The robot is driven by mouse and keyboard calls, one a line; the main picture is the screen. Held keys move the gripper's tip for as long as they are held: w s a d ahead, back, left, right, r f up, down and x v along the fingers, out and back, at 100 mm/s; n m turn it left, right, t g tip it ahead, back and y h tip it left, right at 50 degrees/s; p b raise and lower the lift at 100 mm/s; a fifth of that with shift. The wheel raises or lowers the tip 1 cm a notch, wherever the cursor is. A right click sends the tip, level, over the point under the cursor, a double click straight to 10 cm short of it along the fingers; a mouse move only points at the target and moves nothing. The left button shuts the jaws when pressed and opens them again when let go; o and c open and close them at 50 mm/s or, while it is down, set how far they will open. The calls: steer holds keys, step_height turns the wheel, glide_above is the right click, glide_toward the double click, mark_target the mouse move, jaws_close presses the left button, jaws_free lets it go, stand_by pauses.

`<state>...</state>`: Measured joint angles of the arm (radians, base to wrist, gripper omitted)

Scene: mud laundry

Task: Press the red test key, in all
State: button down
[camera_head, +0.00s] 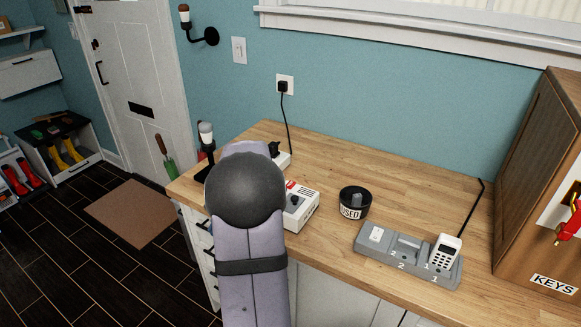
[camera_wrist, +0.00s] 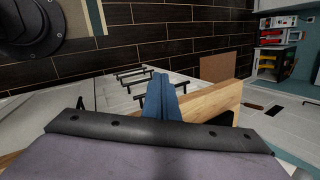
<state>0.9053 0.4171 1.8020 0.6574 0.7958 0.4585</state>
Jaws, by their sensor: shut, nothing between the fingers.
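A white box (camera_head: 302,208) with a dark round knob and a small red mark stands on the wooden counter, just right of my arm. My arm covers its left part. I cannot make out a red test key for certain. My gripper (camera_wrist: 160,76) shows in the wrist view as two blue fingers pressed together, empty. Behind them are the drawer fronts and the edge of the counter (camera_wrist: 218,98). In the head view my arm hides the gripper.
A wooden KEYS cabinet (camera_head: 541,180) is at the far right. A lamp (camera_head: 207,140) stands at the counter's left end.

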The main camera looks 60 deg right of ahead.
steer(key=s+d+r+m+t+h+p, duration=0.1)
steer(key=s+d+r+m+p, duration=0.2)
steer(key=d, duration=0.4)
steer(key=s+d+r+m+t+h+p, duration=0.1)
steer(key=d+r+m+p, duration=0.15)
steer(key=d+r, duration=0.35)
step_height(320, 180, up, 6)
steer(key=m+t+h+p, duration=0.1)
steer(key=m+h+p, duration=0.1)
steer(key=m+p, duration=0.35)
glide_above(291, 185)
steer(key=shift+s+d+n, duration=0.1)
steer(key=shift+s+n, duration=0.3)
steer(key=shift+f, duration=0.1)
step_height(291, 185, down, 9)
steer(key=b, duration=0.6)
steer(key=shift+b, duration=0.3)
steer(key=shift+f+b, duration=0.25)
steer(key=shift+b, duration=0.15)
